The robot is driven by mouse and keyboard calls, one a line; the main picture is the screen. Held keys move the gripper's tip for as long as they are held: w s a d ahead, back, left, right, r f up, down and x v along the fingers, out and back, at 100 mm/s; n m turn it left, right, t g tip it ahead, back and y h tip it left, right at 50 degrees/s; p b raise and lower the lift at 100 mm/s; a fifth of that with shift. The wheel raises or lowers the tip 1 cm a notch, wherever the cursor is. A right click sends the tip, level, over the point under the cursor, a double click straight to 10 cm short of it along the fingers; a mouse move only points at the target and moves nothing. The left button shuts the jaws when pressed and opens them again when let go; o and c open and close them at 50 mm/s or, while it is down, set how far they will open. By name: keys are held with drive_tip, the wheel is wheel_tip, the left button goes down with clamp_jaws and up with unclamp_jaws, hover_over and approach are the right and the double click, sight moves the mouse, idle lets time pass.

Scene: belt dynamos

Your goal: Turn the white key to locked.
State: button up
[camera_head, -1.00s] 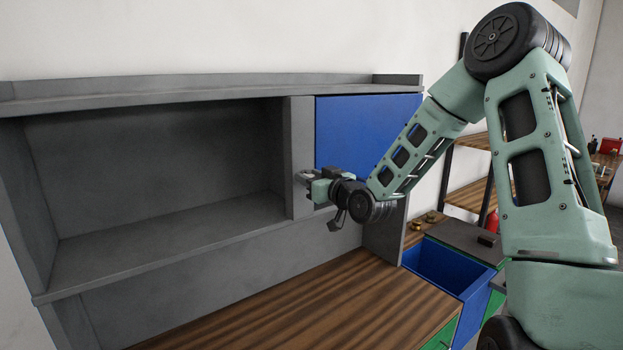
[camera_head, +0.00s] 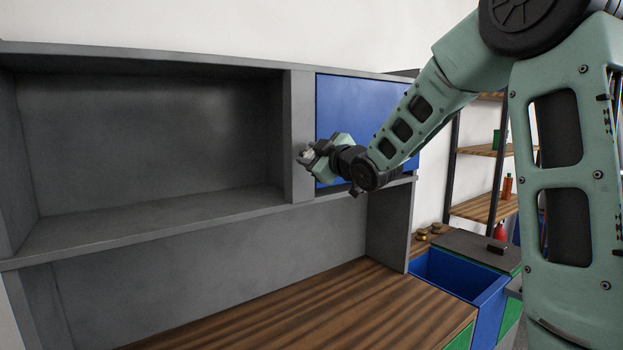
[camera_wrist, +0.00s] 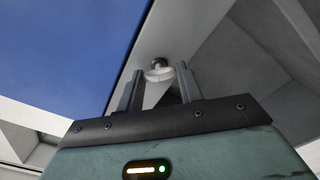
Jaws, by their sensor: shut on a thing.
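The white key (camera_wrist: 160,75) shows in the wrist view at the upper middle, in front of a dark round lock (camera_wrist: 157,62) on the grey post. My gripper (camera_wrist: 161,80) is shut on the key, one finger at each side of it. In the head view my gripper (camera_head: 308,157) is at the grey post (camera_head: 300,110), beside the blue door (camera_head: 365,110), and its hand is tilted. The key is small there and mostly hidden by the fingers. I cannot read any lock mark.
The open grey shelf bay (camera_head: 150,150) left of the post is empty. A wooden worktop (camera_head: 310,310) below is clear. A blue bin (camera_head: 455,272) stands at the lower right, and a shelf rack (camera_head: 485,205) stands behind my arm.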

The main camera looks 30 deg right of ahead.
drive_tip(key=n+b, duration=0.2)
drive_tip(key=b, duration=0.2)
drive_tip(key=n+b, duration=0.3)
drive_tip(key=b, duration=0.1)
drive_tip(key=shift+f+n, duration=0.3)
drive_tip(key=shift+f, duration=0.1)
drive_tip(key=n+b, duration=0.3)
drive_tip(key=b, duration=0.1)
drive_tip(key=shift+r+n, duration=0.15)
drive_tip(key=shift+n, duration=0.15)
drive_tip(key=shift+r+b, duration=0.1)
drive_tip(key=shift+b, duration=0.2)
drive_tip(key=o, duration=1)
drive_tip(key=shift+s, duration=0.1)
